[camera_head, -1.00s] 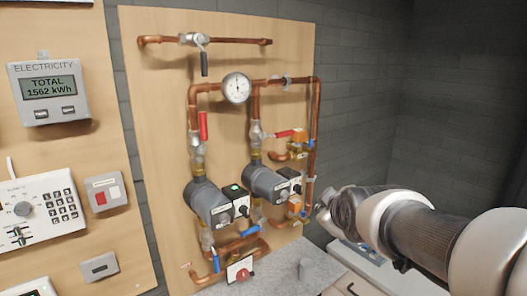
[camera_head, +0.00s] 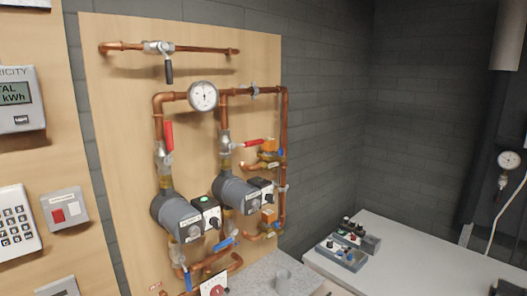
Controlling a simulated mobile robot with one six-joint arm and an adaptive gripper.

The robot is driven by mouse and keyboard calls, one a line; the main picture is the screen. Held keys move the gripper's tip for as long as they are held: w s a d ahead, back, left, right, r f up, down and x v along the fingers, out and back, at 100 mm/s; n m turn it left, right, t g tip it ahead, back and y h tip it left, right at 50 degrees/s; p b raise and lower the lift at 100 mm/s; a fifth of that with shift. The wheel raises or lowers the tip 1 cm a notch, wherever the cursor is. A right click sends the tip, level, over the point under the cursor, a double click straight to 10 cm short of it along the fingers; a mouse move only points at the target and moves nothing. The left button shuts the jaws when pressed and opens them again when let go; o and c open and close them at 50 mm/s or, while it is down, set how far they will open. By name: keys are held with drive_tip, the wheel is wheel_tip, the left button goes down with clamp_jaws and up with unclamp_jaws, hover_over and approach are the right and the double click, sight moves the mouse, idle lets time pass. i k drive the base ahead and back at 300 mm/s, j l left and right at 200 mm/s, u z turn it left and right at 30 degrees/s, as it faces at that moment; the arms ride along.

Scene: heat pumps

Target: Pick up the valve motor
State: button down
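A small white box with a red knob (camera_head: 215,285) sits at the low end of the copper pipes, cut by the bottom edge of the head view. It looks like a valve motor, but I cannot be sure. On the white bench, a grey tray (camera_head: 341,257) holds several small dark parts with knobs, too small to identify. My gripper and arm are out of view.
Two grey pumps (camera_head: 176,214) (camera_head: 234,192) and copper pipes (camera_head: 285,125) stand out from the wooden board (camera_head: 110,80). The white bench (camera_head: 430,270) is mostly clear.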

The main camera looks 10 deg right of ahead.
sight(269, 145)
drive_tip(key=i+z, duration=0.25)
drive_tip(key=i, duration=0.25)
drive_tip(key=i+j+z, duration=0.25)
drive_tip(key=i, duration=0.25)
